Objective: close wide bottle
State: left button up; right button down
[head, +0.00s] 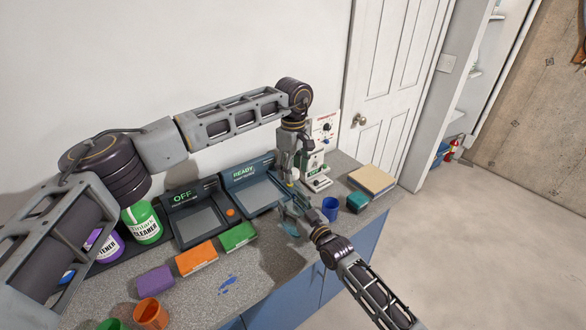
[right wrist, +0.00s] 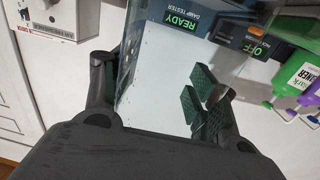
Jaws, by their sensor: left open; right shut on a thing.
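The wide bottle is a clear glass vessel (right wrist: 155,75), large between the fingers in the right wrist view. In the head view a pale, see-through teal patch of it (head: 291,229) shows beside my right gripper (head: 291,208). My right gripper, also in the right wrist view (right wrist: 152,100), is shut on the bottle, with fingers on either side of the glass. My left gripper (head: 291,178) is open, pointing down just above and behind the right one. A cap cannot be made out clearly. The arms partly hide the bottle.
The READY device (head: 250,187) and OFF device (head: 198,212) stand along the wall. Orange (head: 196,258), green (head: 237,236) and purple (head: 155,281) boxes lie in front. A blue cup (head: 330,208) and teal box (head: 357,201) are at right. A green cleaner bottle (head: 142,223) stands left.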

pick_arm(q)
notch_tip(320, 180, up, 12)
dwell(0.7)
pick_arm(e)
jog(key=shift+c, duration=1.8)
grip_release()
jog(key=shift+s+d, duration=0.1)
jog(key=shift+s, duration=0.05)
jog(key=v, duration=1.1)
jog(key=shift+s+d, duration=0.2)
jog(key=shift+s, duration=0.1)
pick_arm(q)
jog(key=shift+f, duration=0.1)
pick_arm(e)
jog(key=shift+f, duration=0.1)
